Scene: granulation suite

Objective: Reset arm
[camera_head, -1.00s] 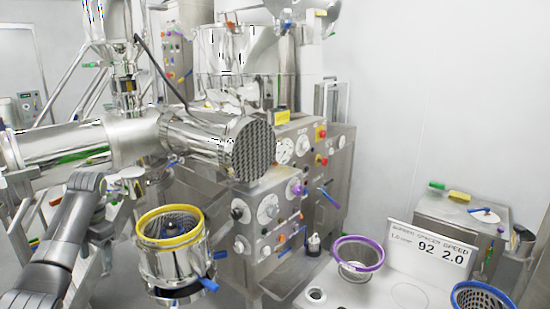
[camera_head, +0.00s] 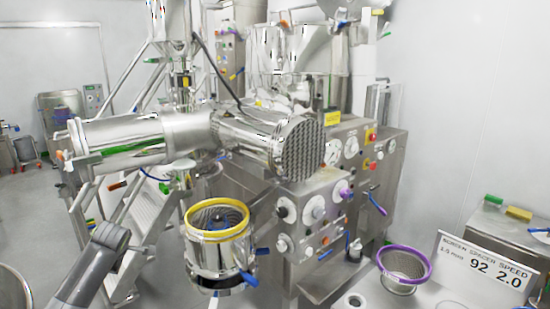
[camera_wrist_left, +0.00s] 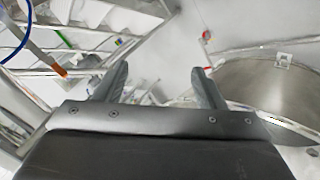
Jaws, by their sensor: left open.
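My left arm comes in at the lower left of the head view, with its grey links beside the steel stairs; its gripper is out of that view. In the left wrist view my left gripper (camera_wrist_left: 160,82) is open. Its two grey fingers stand well apart with nothing between them. Behind the fingers are a pale floor and blurred steel parts. My right gripper is not in view.
A steel mill with a yellow-ringed screen (camera_head: 218,219) stands right of my arm. A control panel (camera_head: 318,215) and a purple-ringed basket (camera_head: 404,264) are further right. Steel stairs (camera_head: 150,215) stand behind my arm. A round steel vessel (camera_wrist_left: 270,85) is right in the wrist view.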

